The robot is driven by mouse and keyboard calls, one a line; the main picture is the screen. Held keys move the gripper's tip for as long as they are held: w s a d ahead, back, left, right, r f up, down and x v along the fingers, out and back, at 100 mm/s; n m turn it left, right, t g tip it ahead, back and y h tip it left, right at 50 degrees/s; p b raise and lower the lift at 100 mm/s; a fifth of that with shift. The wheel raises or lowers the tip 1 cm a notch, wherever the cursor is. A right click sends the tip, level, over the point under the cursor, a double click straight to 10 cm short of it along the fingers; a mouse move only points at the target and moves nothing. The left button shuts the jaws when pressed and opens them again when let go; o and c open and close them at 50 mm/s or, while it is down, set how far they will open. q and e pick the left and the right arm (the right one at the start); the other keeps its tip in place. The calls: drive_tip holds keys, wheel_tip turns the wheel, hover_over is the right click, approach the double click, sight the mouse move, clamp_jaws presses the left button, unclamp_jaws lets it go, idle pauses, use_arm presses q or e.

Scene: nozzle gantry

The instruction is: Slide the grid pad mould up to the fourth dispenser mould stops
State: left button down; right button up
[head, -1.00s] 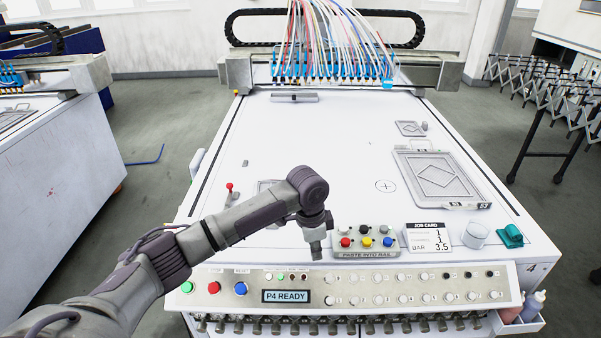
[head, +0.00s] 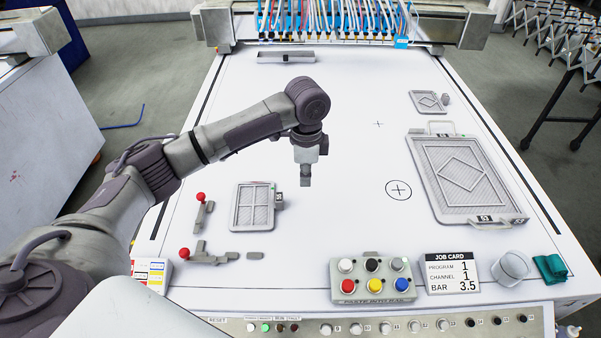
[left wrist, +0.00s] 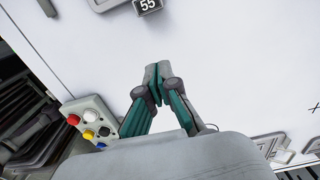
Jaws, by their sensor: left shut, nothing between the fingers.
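The grid pad mould (head: 253,207) is a grey rectangular frame with a grid inside, flat on the white table at left of centre in the head view. A dark tag is on its right side. Grey stops with red knobs stand to its left (head: 203,214) and below left (head: 194,251), apart from the mould. My left gripper (head: 305,180) is shut and empty, pointing down to the right of the mould and apart from it. My right gripper is not in view.
A larger mould with a diamond (head: 465,176) and a small one (head: 428,101) lie at right. The nozzle gantry (head: 450,27) spans the back. The table's middle is clear.

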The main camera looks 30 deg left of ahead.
sight(266, 205)
use_arm(q)
wheel_tip(266, 205, down, 7)
drive_tip(key=shift+s+f+p, duration=0.1)
drive_tip(key=shift+f+p, duration=0.1)
drive_tip(key=shift+p, duration=0.35)
drive_tip(key=a, duration=0.1)
drive_tip(key=s+a+p, duration=0.1)
drive_tip(key=a, duration=0.1)
drive_tip(key=shift+s+f, duration=0.15)
drive_tip(key=shift+s+a+p, duration=0.25)
drive_tip(key=shift+a+p, duration=0.05)
drive_tip(key=shift+w+f, duration=0.1)
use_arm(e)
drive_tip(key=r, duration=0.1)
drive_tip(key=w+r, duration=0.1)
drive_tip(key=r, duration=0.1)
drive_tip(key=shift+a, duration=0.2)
